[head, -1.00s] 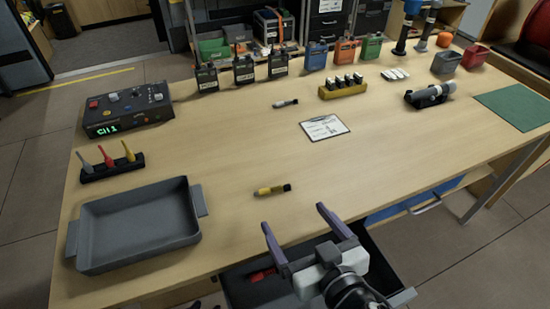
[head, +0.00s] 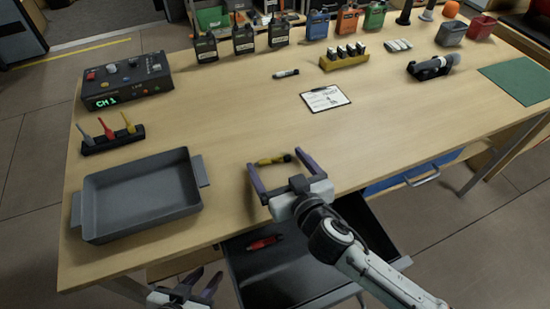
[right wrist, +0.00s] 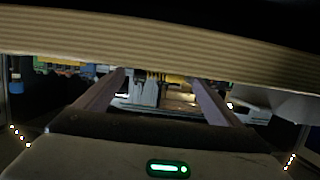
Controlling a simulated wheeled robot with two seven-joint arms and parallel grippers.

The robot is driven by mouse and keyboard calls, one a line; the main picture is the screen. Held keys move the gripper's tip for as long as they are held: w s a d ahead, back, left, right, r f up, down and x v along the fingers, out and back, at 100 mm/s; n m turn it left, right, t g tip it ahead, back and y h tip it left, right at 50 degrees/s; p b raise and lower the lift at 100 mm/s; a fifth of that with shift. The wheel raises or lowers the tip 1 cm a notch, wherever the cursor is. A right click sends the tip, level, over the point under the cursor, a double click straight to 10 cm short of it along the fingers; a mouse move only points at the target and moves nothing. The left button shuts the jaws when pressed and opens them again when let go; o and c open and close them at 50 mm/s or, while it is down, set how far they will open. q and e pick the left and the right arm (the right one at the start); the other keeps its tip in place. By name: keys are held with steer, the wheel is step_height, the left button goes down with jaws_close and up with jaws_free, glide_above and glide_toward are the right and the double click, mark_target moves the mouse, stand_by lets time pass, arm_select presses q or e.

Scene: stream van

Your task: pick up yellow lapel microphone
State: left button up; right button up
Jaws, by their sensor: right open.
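The yellow lapel microphone (head: 270,161), with a dark end, lies on the wooden table (head: 220,110) near its front edge. In the head view it shows between the fingers of my right gripper (head: 276,160), which is open. I cannot tell the height of the fingers above it, and I see no hold on it. In the right wrist view the two fingers (right wrist: 157,80) are apart, and I cannot make out the microphone there. My left gripper (head: 203,282) is low at the bottom edge, its fingers apart.
A grey tray (head: 140,195) stands at the table's left front. An open drawer (head: 290,275) holding a red item (head: 264,243) is below the front edge. A white-and-dark microphone (head: 286,73) and a clipboard (head: 326,98) lie farther back. A wooden board (right wrist: 160,45) crosses the right wrist view.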

steer(key=c, duration=0.8)
steer(key=shift+c, duration=0.9)
